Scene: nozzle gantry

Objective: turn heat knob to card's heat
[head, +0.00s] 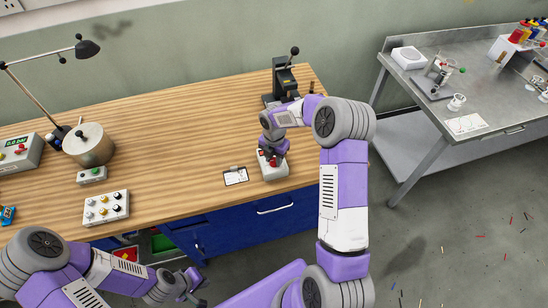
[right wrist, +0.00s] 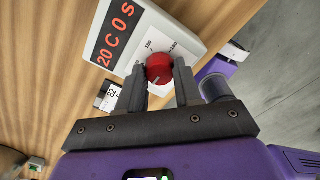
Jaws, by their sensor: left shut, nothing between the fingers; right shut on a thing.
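The heat unit is a pale box (head: 272,172) near the table's front edge, under my right gripper (head: 271,154). In the right wrist view its casing (right wrist: 138,20) has a dark display (right wrist: 116,33) with red characters that look like "20 C 0 S". Its red knob (right wrist: 159,68) has a light pointer line and small printed numbers around it. My right gripper (right wrist: 160,82) is shut on the knob, one finger on each side. My left gripper (head: 191,282) is shut and empty, low in front of the table.
On the wooden table are a knob panel (head: 106,208), a metal pot (head: 88,146), a lamp (head: 86,48), a green-display box (head: 18,151) and a black press (head: 284,78). A steel bench (head: 410,80) stands at the right. The table's middle is clear.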

